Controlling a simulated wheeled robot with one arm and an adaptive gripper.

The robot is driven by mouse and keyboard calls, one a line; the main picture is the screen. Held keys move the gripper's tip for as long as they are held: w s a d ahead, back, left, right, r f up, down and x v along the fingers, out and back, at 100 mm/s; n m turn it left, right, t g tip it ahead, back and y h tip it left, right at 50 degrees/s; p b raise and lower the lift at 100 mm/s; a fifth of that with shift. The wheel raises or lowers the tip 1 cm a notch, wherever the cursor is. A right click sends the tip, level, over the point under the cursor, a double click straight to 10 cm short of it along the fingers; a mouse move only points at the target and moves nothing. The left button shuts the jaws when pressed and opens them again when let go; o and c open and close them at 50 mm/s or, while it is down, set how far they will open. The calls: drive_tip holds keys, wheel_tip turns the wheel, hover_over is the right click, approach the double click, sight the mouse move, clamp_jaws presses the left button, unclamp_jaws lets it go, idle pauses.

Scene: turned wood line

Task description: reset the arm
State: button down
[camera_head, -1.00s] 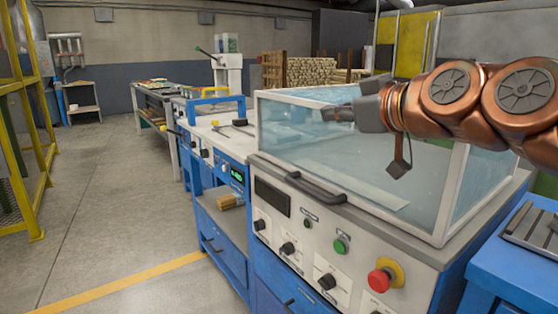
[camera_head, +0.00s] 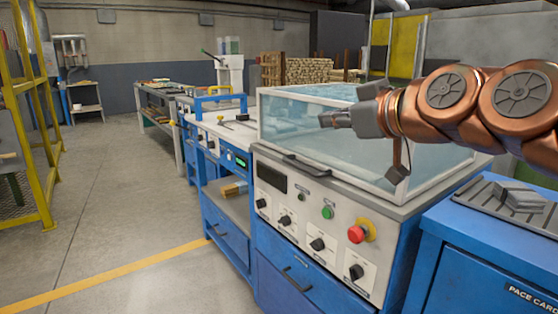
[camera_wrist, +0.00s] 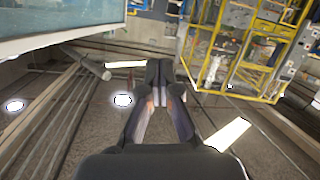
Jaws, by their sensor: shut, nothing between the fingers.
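My gripper (camera_head: 336,119) is at the end of my copper-coloured arm, which reaches in from the right in the head view. It is shut and empty, and it points left in front of the clear-walled machine (camera_head: 350,222). In the wrist view the gripper (camera_wrist: 160,88) shows from behind with its fingers together.
The machine's front panel has knobs, a green button (camera_head: 327,212) and a red stop button (camera_head: 357,233). A blue cabinet (camera_head: 460,255) with a ribbed tray (camera_head: 475,196) stands at the right. A yellow rack (camera_head: 45,150) is at the left. The aisle floor (camera_head: 125,200) between is clear.

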drive_tip(key=s+a+f+m+g+h+p, duration=0.1)
drive_tip(key=s+f+m+g+h+p, duration=0.15)
drive_tip(key=s+f+g+p, duration=0.8)
drive_tip(key=s+d+r+m+g+h+p, duration=0.1)
drive_tip(key=s+d+p, duration=0.4)
drive_tip(key=s+p, duration=0.5)
drive_tip(key=s+d+r+m+g+h+p, duration=0.1)
drive_tip(key=s+d+m+g+h+p, duration=0.2)
drive_tip(key=s+p, duration=0.7)
drive_tip(key=shift+s+d+r+m+h+p, duration=0.2)
drive_tip(key=shift+s+d+m+h+p, duration=0.2)
drive_tip(key=shift+d+m+h, duration=0.7)
drive_tip(key=shift+a+y, duration=0.15)
drive_tip(key=shift+y, duration=0.1)
